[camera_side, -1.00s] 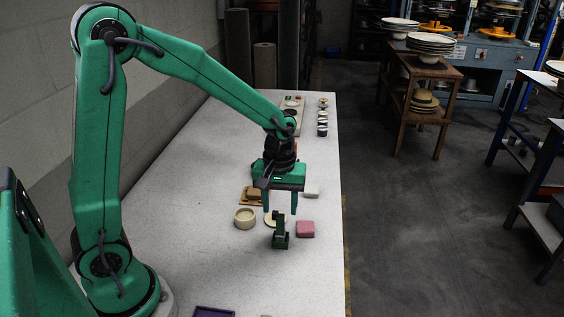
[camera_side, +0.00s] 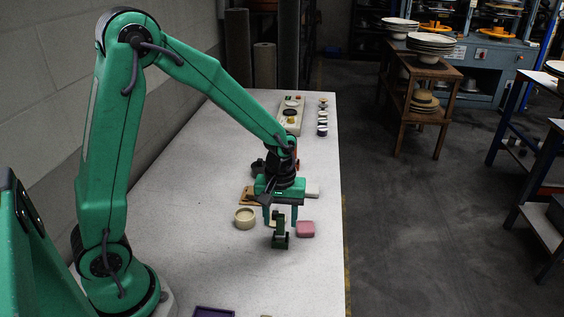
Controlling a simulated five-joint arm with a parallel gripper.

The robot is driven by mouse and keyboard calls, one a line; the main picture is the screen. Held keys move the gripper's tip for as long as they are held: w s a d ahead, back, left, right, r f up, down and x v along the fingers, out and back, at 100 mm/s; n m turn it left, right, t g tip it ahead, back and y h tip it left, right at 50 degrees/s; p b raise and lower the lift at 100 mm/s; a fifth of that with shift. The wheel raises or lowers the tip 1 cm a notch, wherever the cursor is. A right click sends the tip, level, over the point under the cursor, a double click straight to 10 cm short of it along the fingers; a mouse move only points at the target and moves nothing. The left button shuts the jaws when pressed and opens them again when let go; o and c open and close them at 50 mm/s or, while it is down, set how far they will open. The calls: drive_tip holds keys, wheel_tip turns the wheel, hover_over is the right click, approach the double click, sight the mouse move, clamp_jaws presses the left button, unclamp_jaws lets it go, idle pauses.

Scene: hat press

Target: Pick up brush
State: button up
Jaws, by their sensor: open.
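My gripper (camera_side: 280,222) is open, pointing down over the middle of the table, with its two green fingers apart. A small dark green stand (camera_side: 280,240) is just in front of and between the fingers in this view; I cannot tell whether they touch. A cream disc behind it is mostly hidden. A brown block on a tan board (camera_side: 248,196) lies to the left, partly covered by my gripper; it may be the brush, but it is too small to be sure.
A round cream bowl (camera_side: 245,218) is left of my gripper and a pink block (camera_side: 306,229) close on the right. A white block (camera_side: 312,191) lies behind. A purple tray (camera_side: 213,312) is at the front. The white table (camera_side: 200,265) is clear at front left.

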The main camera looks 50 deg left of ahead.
sight(280, 233)
drive_tip(key=shift+f, duration=2)
drive_tip(key=c, duration=1)
drive_tip(key=shift+r, duration=0.15)
drive_tip(key=shift+r, duration=0.9)
wheel_tip(280, 233, up, 2)
drive_tip(key=shift+d+r, duration=0.1)
drive_tip(key=shift+r, duration=0.1)
drive_tip(key=s+d+r, duration=0.2)
drive_tip(key=d, duration=0.1)
drive_tip(key=s+d+r, duration=0.2)
drive_tip(key=d, duration=0.1)
drive_tip(key=s+d+r, duration=0.2)
drive_tip(key=d, duration=0.1)
drive_tip(key=shift+s+d+r, duration=0.15)
drive_tip(key=shift+d+r, duration=0.1)
drive_tip(key=shift+d, duration=0.1)
